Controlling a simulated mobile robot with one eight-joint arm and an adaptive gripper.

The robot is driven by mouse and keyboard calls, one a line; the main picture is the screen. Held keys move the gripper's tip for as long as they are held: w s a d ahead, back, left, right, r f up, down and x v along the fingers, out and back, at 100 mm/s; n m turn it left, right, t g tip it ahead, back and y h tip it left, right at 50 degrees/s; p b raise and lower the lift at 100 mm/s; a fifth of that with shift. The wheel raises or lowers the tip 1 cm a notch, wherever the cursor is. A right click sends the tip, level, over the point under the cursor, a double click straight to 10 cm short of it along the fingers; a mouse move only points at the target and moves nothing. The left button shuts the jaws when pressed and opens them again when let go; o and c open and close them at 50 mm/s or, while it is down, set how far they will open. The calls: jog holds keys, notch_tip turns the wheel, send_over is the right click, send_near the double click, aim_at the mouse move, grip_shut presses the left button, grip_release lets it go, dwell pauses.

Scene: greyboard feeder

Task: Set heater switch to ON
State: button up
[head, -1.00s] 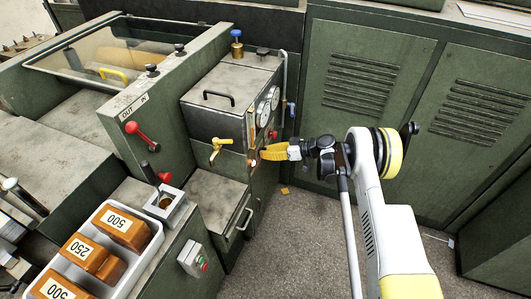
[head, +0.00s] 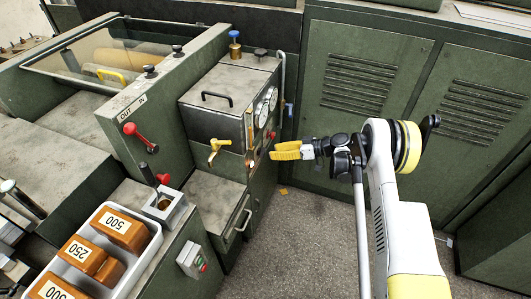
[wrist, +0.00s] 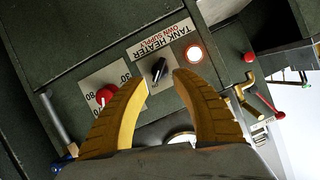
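A round indicator (wrist: 193,53) with a red-orange rim and pale centre sits beside the label. My gripper (wrist: 158,82) is open, with its yellow ribbed fingers apart. The switch shows in the gap beyond the fingertips, and nothing is held. In the head view my gripper (head: 283,151) is just right of the tank cabinet (head: 214,119); the switch cannot be made out there.
A red dial knob (wrist: 105,95) on a numbered plate is close to one finger. A brass tap (head: 218,147) sticks out of the cabinet's front, and two gauges (head: 265,109) sit above on its side. Green lockers (head: 360,90) stand behind. The floor (head: 300,235) below is mostly open.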

jog(key=v, duration=0.6)
dwell(0.3)
